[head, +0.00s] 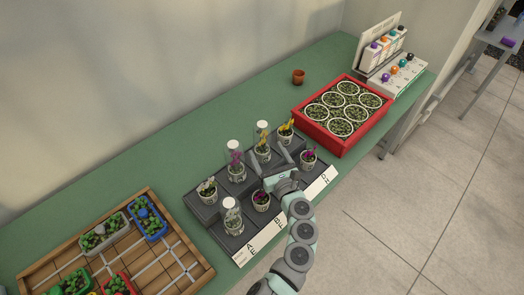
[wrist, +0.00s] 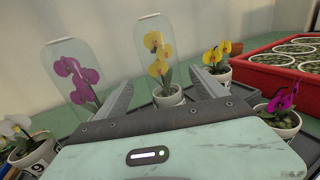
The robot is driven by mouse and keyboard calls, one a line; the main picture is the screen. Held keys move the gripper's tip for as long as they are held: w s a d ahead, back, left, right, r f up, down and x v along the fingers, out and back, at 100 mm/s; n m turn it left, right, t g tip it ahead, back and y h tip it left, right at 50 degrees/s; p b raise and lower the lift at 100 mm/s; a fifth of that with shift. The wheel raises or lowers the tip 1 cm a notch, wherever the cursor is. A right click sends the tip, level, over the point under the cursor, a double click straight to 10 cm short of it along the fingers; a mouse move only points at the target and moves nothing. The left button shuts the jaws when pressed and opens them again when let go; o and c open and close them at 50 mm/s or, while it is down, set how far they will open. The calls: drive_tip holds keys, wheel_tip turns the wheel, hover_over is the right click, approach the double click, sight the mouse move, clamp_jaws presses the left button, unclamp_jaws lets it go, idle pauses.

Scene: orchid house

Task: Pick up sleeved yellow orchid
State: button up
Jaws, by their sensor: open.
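The sleeved yellow orchid (head: 262,141) stands upright in a small white pot inside a clear sleeve, in the back row of the dark stepped stand (head: 212,213). In the wrist view the yellow orchid (wrist: 154,55) is ahead, and its pot's lower part is hidden by my gripper body. My gripper (head: 273,161) is open and empty, just in front of the orchid. In the wrist view my gripper's fingers (wrist: 166,88) appear on either side of the pot, apart from it; I cannot tell whether the tips reach level with it.
A sleeved purple orchid (wrist: 80,80) stands left of it, an unsleeved yellow orchid (wrist: 216,60) right. A magenta orchid (wrist: 282,110) is nearer right. A red tray of pots (head: 333,142) lies beyond the stand; a wooden tray (head: 193,262) lies left.

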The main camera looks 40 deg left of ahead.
drive_tip(key=shift+b+x, duration=0.7)
drive_tip(key=shift+x, duration=2.05)
drive_tip(key=shift+w+d, duration=0.1)
drive_tip(key=shift+d, duration=0.05)
drive_tip(key=shift+c, duration=0.5)
clamp_jaws()
drive_tip(key=shift+r, duration=0.1)
